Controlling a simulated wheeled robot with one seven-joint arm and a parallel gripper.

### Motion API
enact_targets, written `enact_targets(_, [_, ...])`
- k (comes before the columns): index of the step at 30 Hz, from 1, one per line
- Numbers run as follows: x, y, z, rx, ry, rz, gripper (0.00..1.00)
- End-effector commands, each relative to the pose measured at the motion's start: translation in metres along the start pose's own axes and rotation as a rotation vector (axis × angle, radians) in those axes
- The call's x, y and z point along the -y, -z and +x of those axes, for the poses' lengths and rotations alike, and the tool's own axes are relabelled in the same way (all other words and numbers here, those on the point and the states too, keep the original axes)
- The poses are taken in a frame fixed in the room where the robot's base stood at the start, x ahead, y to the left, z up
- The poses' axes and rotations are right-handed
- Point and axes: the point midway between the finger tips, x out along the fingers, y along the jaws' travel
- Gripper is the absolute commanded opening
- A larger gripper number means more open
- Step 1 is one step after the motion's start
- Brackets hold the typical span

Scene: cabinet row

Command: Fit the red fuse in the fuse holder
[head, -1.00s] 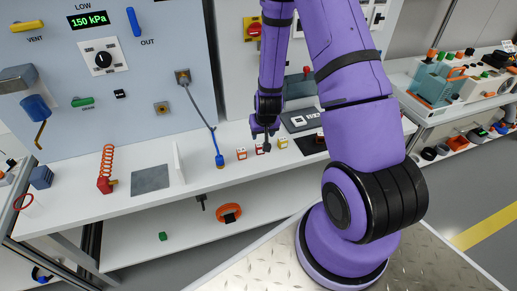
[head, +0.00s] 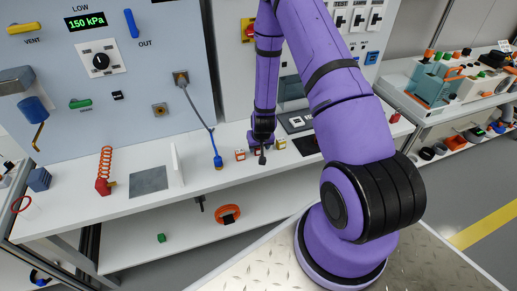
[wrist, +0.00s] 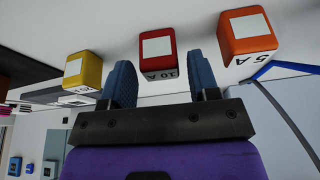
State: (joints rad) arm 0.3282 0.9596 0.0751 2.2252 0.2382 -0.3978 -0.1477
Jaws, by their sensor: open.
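The red fuse (wrist: 158,52) is a small block with a white label and "10 A" on its side. In the wrist view it stands on the white counter, just ahead of and between the two fingers of my gripper (wrist: 163,82). The fingers are apart and empty. An orange 5 A fuse (wrist: 249,38) stands to its right and a yellow fuse (wrist: 83,70) to its left. In the head view my gripper (head: 262,154) is low over the counter and mostly hides the red fuse. I cannot clearly make out the fuse holder; a dark plate with a white unit (head: 297,121) lies behind.
The orange fuse (head: 240,155) and yellow fuse (head: 280,143) are close on either side of my gripper. A grey mat (head: 149,180) and a red coiled hose (head: 105,165) are farther left.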

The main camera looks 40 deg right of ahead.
Motion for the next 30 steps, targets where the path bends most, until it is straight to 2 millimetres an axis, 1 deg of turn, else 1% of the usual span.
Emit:
enact_targets(5, [0.0000,-0.0004,0.0069,0.000,0.000,-0.001,0.55])
enact_targets(13, [0.0001,-0.0001,0.0073,0.000,0.000,-0.001,0.55])
enact_targets(14, [0.0001,-0.0001,0.0073,0.000,0.000,-0.001,0.53])
enact_targets(25, [0.0001,-0.0001,0.0071,0.000,0.000,-0.001,0.10])
enact_targets(28, [0.0002,0.0007,0.0057,-0.001,0.000,-0.001,0.09])
enact_targets(30, [0.0003,0.0034,-0.0005,-0.002,0.000,-0.002,0.09])
